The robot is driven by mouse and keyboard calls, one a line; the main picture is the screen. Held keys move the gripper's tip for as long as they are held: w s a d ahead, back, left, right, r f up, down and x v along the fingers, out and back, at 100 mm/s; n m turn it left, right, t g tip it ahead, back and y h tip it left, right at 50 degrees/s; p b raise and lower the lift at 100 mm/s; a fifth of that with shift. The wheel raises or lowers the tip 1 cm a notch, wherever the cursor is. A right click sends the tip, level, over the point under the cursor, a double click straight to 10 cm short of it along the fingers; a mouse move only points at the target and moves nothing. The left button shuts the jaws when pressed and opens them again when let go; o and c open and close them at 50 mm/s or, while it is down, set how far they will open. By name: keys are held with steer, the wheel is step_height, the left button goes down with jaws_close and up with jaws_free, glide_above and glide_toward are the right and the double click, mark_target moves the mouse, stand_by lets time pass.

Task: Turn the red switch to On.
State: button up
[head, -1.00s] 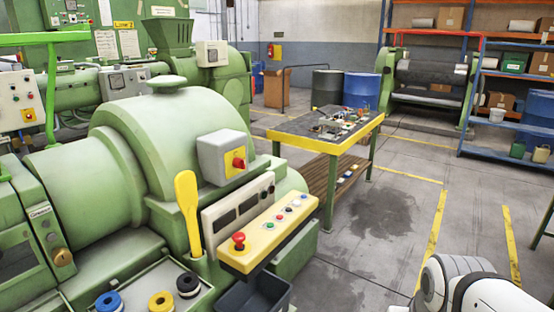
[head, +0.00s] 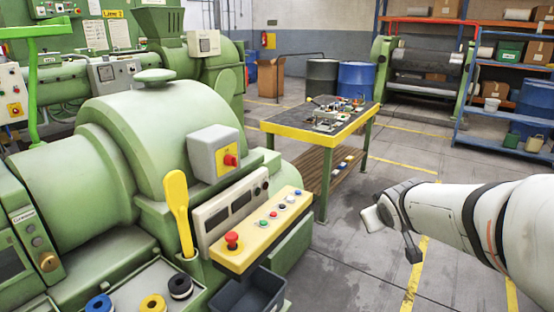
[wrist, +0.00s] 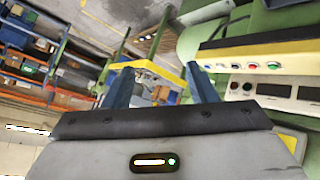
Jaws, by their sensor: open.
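The red switch (head: 230,160) is a small red knob on a yellow plate. It sits on the front of a grey box (head: 205,150) fixed to the green extruder (head: 115,130). Which way the knob points is too small to tell. My gripper (head: 390,236) is to the right of the switch, well apart from it, over the floor. In the wrist view its two blue-grey fingers (wrist: 160,78) stand wide apart with nothing held between them. I cannot make out the switch in the wrist view.
Below the box are a grey panel (head: 232,208) and a yellow strip (head: 262,232) with a red mushroom button (head: 231,240) and several small buttons. A yellow lever (head: 178,208) stands left of them. A yellow-edged table (head: 308,139) is behind.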

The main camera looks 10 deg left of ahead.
steer(key=w+a+r+n+t+y, duration=0.3)
steer(key=w+a+r+n+y, duration=0.15)
steer(key=w+a, duration=0.55)
steer(key=n+g+y+p, duration=0.2)
steer(key=n+g+y, duration=0.5)
steer(key=n+y, duration=0.7)
glide_toward(232, 161)
steer(key=w+n+h, duration=0.1)
steer(key=p+x, duration=0.2)
steer(key=x, duration=0.6)
steer(key=shift+s+r, duration=0.15)
steer(key=shift+r, duration=0.1)
steer(key=shift+a+n, duration=0.15)
steer(key=shift+n, duration=0.1)
steer(key=shift+c, duration=0.2)
